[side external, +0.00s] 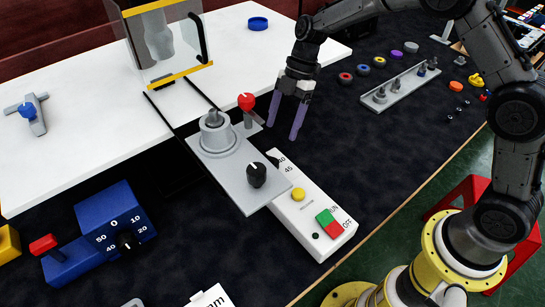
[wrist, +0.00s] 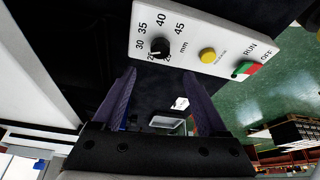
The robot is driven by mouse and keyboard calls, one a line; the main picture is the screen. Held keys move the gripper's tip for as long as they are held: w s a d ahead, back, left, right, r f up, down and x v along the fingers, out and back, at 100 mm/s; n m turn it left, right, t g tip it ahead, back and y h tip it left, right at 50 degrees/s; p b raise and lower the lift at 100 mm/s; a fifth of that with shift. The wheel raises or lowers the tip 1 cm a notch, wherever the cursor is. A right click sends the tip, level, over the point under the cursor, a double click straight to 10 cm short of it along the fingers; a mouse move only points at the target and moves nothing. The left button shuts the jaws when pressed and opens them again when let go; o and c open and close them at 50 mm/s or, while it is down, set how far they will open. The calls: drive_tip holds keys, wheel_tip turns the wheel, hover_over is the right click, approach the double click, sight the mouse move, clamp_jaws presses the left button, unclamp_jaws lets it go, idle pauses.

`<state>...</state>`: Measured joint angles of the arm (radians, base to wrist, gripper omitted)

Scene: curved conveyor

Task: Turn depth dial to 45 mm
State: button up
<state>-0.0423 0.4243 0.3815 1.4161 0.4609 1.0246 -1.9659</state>
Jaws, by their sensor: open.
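The depth dial is a black knob (wrist: 160,47) on a white panel (wrist: 222,32), with printed marks including 30, 35, 40, 45 and mm. Its white pointer mark is too small to read against the scale. In the side view, a black knob (side external: 257,175) with a white line on top shows against a grey plate, beside the 40 and 45 marks; part of the scale is hidden.
The grey plate (side external: 222,178) carries a grey cylinder (side external: 216,130) and a red-topped lever (side external: 247,104). The white panel has a yellow button (side external: 298,195) and a green-red RUN/OFF switch (side external: 329,223). A blue box (side external: 98,235) has another numbered dial. Dark mat lies free right of my gripper.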

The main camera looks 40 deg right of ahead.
sight(272, 161)
drive_tip(key=x, duration=1)
drive_tip(key=shift+f, duration=0.2)
drive_tip(key=shift+c, duration=0.3)
clamp_jaws()
